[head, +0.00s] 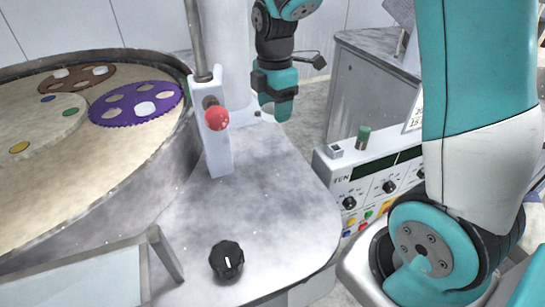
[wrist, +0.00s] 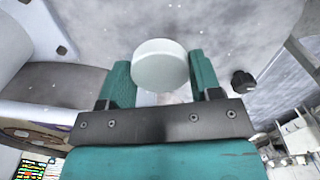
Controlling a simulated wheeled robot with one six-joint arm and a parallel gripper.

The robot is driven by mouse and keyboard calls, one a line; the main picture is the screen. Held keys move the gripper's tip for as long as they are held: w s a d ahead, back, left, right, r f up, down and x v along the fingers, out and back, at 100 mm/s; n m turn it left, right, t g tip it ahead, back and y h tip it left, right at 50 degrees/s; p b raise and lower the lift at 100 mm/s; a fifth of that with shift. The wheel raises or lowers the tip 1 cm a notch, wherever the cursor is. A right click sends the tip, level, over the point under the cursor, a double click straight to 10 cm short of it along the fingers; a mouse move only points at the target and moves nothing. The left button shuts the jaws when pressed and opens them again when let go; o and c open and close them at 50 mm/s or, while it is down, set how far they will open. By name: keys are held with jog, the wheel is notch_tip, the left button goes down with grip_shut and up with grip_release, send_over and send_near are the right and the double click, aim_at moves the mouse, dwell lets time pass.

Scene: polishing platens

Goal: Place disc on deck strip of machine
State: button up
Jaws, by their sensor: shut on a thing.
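My gripper (head: 276,104) hangs over the far part of the machine's deck strip (head: 270,195), behind the white post. In the wrist view, my gripper (wrist: 160,82) is shut on a white round disc (wrist: 160,62), which sits between the two teal fingers. The grey mottled deck strip (wrist: 225,25) lies beyond the disc in that view. I cannot tell whether the disc touches the deck. In the head view the disc is mostly or wholly hidden by the fingers and post.
A white post with a red ball knob (head: 217,118) stands close to my gripper's left. A black dial (head: 227,259) sits on the near deck. The round platen (head: 60,185) holds a purple toothed carrier (head: 135,104). A control panel (head: 375,185) stands right. The middle deck is clear.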

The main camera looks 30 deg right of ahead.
aim_at(275, 165)
notch_tip(275, 165, down, 15)
jog(key=shift+f+p, duration=0.1)
jog(key=shift+p, duration=0.8)
jog(key=o, duration=1)
jog(key=shift+f, duration=0.1)
notch_tip(275, 165, up, 12)
jog(key=shift+f+b, duration=0.1)
jog(key=shift+b, duration=1.1)
jog(key=s+a+r+m+y, duration=0.1)
jog(key=s+a+r+m, duration=0.2)
jog(key=s+a, duration=0.2)
jog(key=s+a+r+m+y, duration=0.1)
jog(key=s+a+r+m, duration=0.2)
jog(key=s+a, duration=0.3)
jog(key=s+a+r+m+y, duration=0.2)
jog(key=s+a, duration=0.4)
jog(key=s, duration=0.4)
jog(key=shift+s+r+m, duration=0.3)
jog(key=shift+r+m, duration=0.5)
jog(key=shift+m, duration=0.5)
